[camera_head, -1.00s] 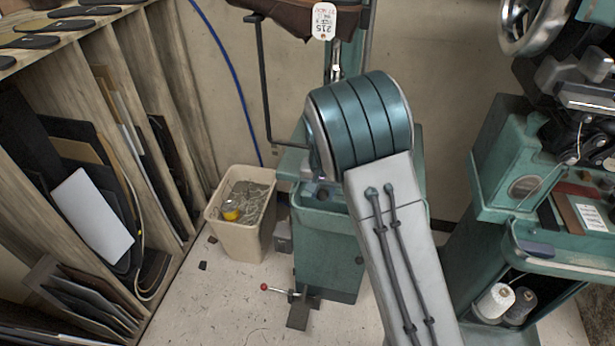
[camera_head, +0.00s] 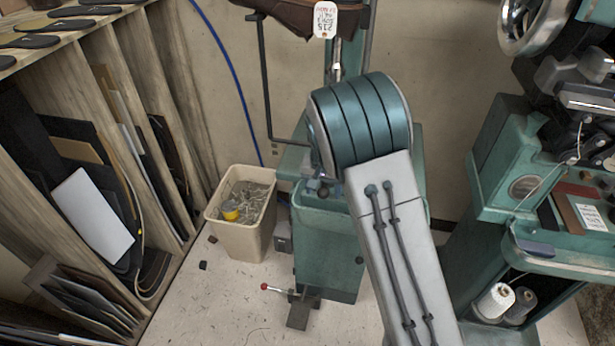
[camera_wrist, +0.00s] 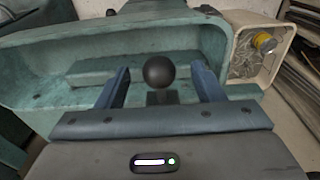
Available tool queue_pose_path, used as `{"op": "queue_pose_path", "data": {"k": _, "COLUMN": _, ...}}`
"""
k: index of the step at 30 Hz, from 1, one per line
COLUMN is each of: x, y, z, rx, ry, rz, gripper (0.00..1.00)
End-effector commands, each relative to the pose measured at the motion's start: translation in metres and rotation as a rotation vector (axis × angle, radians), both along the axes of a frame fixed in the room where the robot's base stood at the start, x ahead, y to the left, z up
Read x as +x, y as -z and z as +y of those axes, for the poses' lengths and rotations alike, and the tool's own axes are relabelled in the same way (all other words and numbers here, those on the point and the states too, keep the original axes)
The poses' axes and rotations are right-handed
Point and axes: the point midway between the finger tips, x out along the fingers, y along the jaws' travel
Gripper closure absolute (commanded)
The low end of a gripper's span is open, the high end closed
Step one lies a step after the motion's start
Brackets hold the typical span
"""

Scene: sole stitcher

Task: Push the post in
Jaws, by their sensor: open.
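In the wrist view a round black knob (camera_wrist: 159,72) sits on a dark stem, in front of the green machine's open trough (camera_wrist: 60,65). It appears between the two blue fingers of my gripper (camera_wrist: 160,68). The fingers are spread apart, with a visible gap on each side of the knob. How deep the fingers reach around it I cannot tell. No other post stands out, and the lower stem is mostly hidden.
A beige bin (camera_head: 242,212) of scraps with a yellow item stands left of the machine. A wooden rack (camera_head: 95,190) of sheets lines the left side. Another green machine (camera_head: 510,170) stands at the right. A red-tipped lever (camera_head: 266,287) sticks out near the floor.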

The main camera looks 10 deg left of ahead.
Motion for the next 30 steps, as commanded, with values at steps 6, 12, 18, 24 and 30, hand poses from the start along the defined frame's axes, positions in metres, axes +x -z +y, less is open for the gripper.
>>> {"op": "queue_pose_path", "data": {"k": 6, "x": -0.002, "y": -0.008, "z": 0.0, "rx": 0.0, "ry": 0.0, "rz": 0.001, "gripper": 0.38}}
{"op": "queue_pose_path", "data": {"k": 12, "x": -0.007, "y": -0.028, "z": 0.0, "rx": 0.0, "ry": 0.0, "rz": 0.002, "gripper": 0.38}}
{"op": "queue_pose_path", "data": {"k": 18, "x": -0.013, "y": -0.047, "z": 0.001, "rx": 0.0, "ry": 0.0, "rz": 0.002, "gripper": 0.38}}
{"op": "queue_pose_path", "data": {"k": 24, "x": -0.019, "y": -0.066, "z": 0.001, "rx": -0.001, "ry": 0.0, "rz": 0.003, "gripper": 0.38}}
{"op": "queue_pose_path", "data": {"k": 30, "x": -0.021, "y": -0.07, "z": 0.001, "rx": -0.002, "ry": 0.0, "rz": 0.003, "gripper": 0.38}}
